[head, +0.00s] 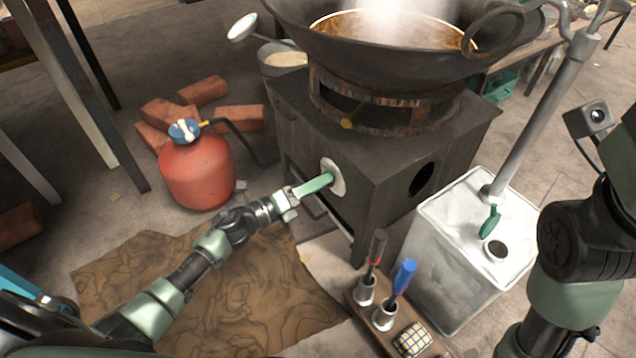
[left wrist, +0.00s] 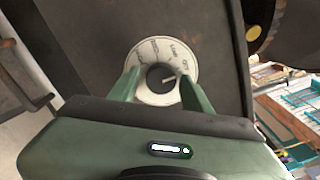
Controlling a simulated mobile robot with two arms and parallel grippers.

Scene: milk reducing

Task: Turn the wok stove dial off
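The dial (head: 337,175) is a round white plate on the front of the dark wok stove (head: 385,155). In the left wrist view, the dial (left wrist: 160,98) has printed marks around its rim and a dark centre with a pale pointer line aimed right and slightly up. My left gripper (head: 328,181) is at the dial. In the left wrist view, my left gripper's green fingers (left wrist: 161,80) stand apart, one on each side of the dark centre. I cannot tell whether they touch it. My right arm is at the right edge; its fingers do not show.
A steaming wok (head: 380,45) sits on the stove. A red gas bottle (head: 196,172) and bricks (head: 240,119) stand left. A metal can (head: 450,270) stands right of the stove, and a wooden tool holder (head: 365,318) is in front. Brown cardboard (head: 245,300) lies under my left arm.

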